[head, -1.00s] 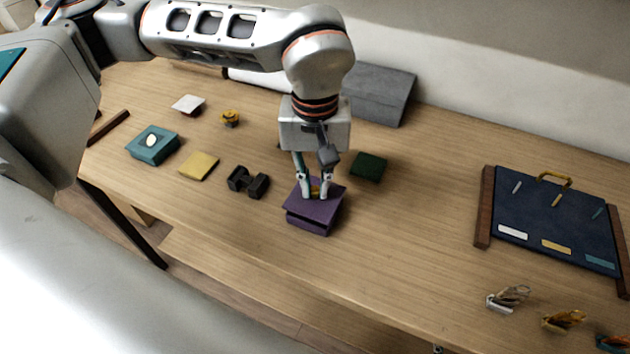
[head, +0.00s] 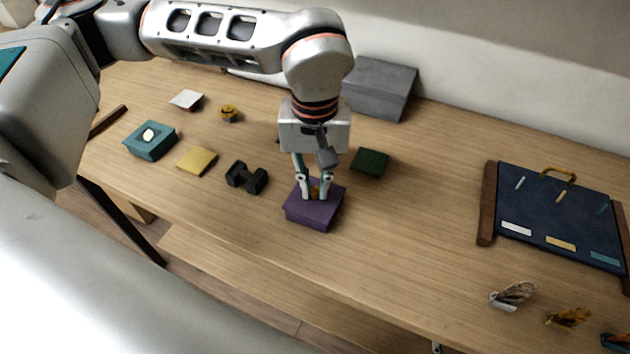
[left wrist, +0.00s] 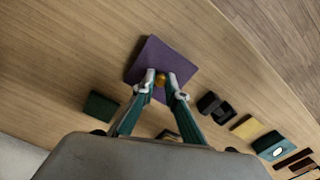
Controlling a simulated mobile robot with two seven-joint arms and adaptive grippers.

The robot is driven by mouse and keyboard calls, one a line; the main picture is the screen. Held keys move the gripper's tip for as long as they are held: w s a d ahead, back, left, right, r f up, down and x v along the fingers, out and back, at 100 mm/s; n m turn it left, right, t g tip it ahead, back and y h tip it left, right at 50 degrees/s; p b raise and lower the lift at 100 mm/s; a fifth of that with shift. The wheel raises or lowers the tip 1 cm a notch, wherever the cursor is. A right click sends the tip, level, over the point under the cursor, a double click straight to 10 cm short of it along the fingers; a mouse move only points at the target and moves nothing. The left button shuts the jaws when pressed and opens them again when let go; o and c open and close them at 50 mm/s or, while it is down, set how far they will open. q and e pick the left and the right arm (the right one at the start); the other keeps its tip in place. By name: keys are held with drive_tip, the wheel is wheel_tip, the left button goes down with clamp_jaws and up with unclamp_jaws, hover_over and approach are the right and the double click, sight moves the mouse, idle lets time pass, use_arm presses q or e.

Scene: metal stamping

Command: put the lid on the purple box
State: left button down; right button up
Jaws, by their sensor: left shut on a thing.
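The purple box (head: 308,214) stands on the wooden table near its front edge. Its purple lid (head: 331,193) lies on top of it, with no clear gap between lid and box in the head view. The lid also shows from above in the left wrist view (left wrist: 165,57), where it hides the box. My left gripper (head: 314,195) is above the lid, with its fingers shut on the lid's small yellow knob (left wrist: 161,79). My right gripper is not in view.
A black dumbbell-shaped block (head: 246,177) and a yellow plate (head: 197,161) lie left of the box. A dark green block (head: 370,162) is behind it to the right. A teal box (head: 150,141) stands farther left. The table between the purple box and the blue board (head: 550,215) is clear.

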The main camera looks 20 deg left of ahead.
use_arm(q)
drive_tip(key=shift+f, duration=0.2)
drive_tip(key=c, duration=2)
unclamp_jaws()
drive_tip(key=shift+o, duration=0.2)
wheel_tip(320, 180, up, 12)
